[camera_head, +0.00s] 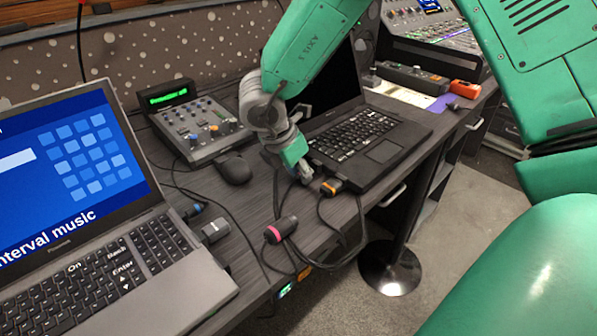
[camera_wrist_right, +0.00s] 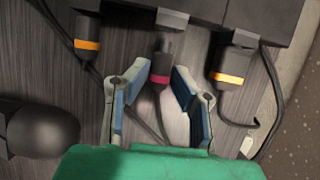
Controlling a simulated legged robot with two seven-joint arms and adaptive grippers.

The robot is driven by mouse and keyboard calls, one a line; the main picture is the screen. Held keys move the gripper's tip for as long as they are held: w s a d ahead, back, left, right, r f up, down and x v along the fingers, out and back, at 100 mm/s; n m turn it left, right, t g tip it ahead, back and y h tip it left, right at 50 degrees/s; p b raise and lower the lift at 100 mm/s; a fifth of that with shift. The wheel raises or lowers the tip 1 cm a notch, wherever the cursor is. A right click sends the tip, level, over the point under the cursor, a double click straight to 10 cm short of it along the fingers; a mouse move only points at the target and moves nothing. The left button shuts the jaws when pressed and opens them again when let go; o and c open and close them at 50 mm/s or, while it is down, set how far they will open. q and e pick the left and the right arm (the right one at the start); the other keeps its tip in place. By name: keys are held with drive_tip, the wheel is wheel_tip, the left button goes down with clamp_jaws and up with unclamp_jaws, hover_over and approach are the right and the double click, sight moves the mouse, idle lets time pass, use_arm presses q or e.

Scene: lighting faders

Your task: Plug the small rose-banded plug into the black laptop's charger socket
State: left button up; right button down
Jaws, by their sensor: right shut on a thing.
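The black laptop (camera_head: 385,152) stands open on the desk. My right gripper (camera_head: 298,168) is low beside its near left side. In the right wrist view, the small rose-banded plug (camera_wrist_right: 160,79) is between the fingers of my right gripper (camera_wrist_right: 160,68), which is shut on it. Its tip points toward the laptop's edge, just below a grey block (camera_wrist_right: 172,19); I cannot tell whether they touch. The charger socket itself is not clear to see. My left gripper is not in view.
Orange-banded plugs sit left (camera_wrist_right: 87,44) and right (camera_wrist_right: 229,78) of the held plug, at the laptop's edge. A larger rose-banded plug (camera_head: 281,229) lies at the desk's front edge with loose cables. A black mouse (camera_head: 233,168) and grey laptop (camera_head: 130,275) are to the left.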

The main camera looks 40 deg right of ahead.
drive_tip(key=shift+w+d+r+p, duration=0.15)
drive_tip(key=shift+d+p, duration=0.3)
drive_tip(key=shift+d, duration=0.65)
idle(1.8)
drive_tip(key=c, duration=1.3)
unclamp_jaws()
drive_tip(key=shift+d, duration=0.1)
drive_tip(key=shift+a+r, duration=0.2)
drive_tip(key=shift+r, duration=0.1)
drive_tip(key=v, duration=1.1)
drive_tip(key=shift+r, duration=0.1)
